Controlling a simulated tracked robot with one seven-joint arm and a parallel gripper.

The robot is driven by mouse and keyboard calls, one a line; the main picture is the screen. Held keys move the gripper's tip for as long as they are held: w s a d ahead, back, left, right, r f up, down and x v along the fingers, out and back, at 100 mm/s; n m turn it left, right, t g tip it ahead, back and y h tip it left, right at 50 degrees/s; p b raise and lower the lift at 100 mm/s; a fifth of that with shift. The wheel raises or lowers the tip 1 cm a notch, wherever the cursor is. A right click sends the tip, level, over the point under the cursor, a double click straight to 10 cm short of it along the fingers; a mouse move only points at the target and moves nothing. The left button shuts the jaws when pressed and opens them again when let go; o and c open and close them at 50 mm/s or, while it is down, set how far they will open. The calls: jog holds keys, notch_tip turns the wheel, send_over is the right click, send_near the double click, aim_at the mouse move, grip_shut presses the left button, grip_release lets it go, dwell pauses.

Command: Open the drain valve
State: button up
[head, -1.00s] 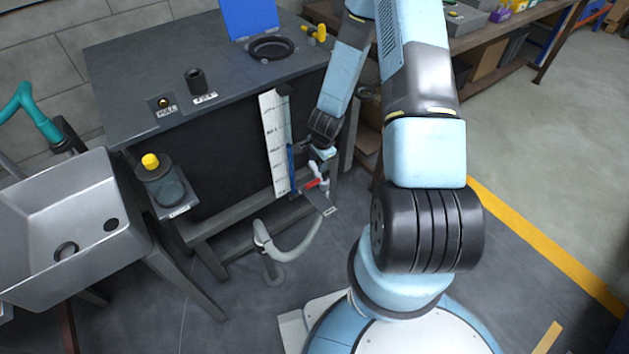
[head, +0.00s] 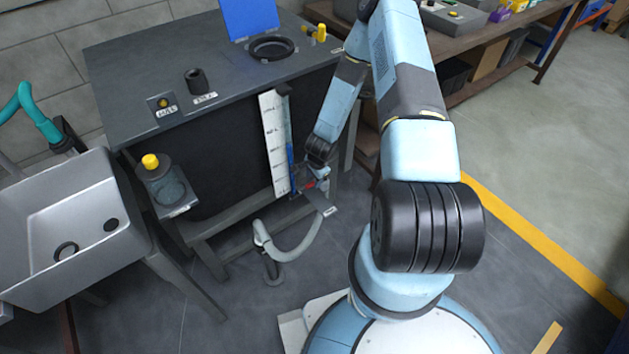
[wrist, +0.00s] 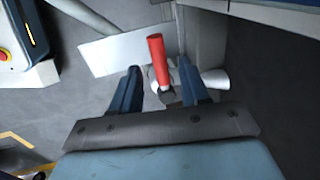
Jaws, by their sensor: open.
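The drain valve shows in the wrist view as a red lever handle (wrist: 158,60) on a pale fitting (wrist: 168,95). In the head view the red handle (head: 309,185) is small and partly hidden by my gripper, low at the bench's right side. My gripper (wrist: 156,78) is open, its two dark blue fingers on either side of the red lever. The lever stands between the fingers and its tip reaches past them. I cannot tell whether either finger touches it. In the head view my gripper (head: 314,178) is at the valve.
A white gauge strip (head: 272,145) stands just left of the valve. A pale hose (head: 290,252) curves below it to the floor. The grey bench (head: 130,75) is behind, a metal sink (head: 60,225) at left. A label plate (wrist: 115,52) lies beyond the lever.

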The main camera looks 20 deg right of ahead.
jog(key=shift+w+a+f, duration=0.1)
jog(key=shift+w+f, duration=0.05)
jog(key=shift+f, duration=0.45)
jog(key=shift+w+f, duration=0.1)
jog(key=shift+f, duration=0.45)
jog(key=shift+c, duration=0.3)
grip_shut()
